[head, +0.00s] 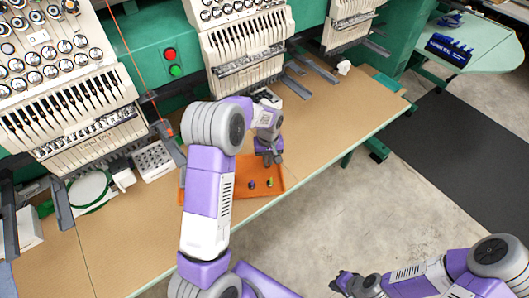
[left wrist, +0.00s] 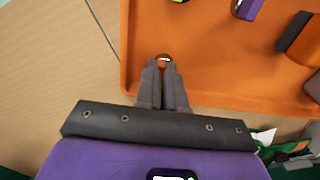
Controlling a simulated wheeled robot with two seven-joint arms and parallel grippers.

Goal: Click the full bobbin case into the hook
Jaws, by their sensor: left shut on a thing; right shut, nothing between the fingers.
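My left gripper (head: 268,161) is over the far right part of the orange tray (head: 280,202). In the left wrist view its fingers (left wrist: 163,66) are shut on a small shiny round piece (left wrist: 164,57), which looks like the bobbin case. Only its rim shows past the fingertips, so I cannot tell whether a bobbin is inside. It is close to the tray's edge in that view; its height above the tray is unclear. My right gripper (head: 341,283) is shut and empty, low over the floor side. I cannot make out the hook in either view.
Two small bobbin-like pieces (head: 251,184) (head: 269,183) lie in the tray. The left wrist view shows a purple-and-green piece (left wrist: 246,8) and a dark block (left wrist: 297,32) there. Embroidery heads (head: 245,48) overhang the tan table (head: 330,110). A box of small parts (head: 153,161) stands left.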

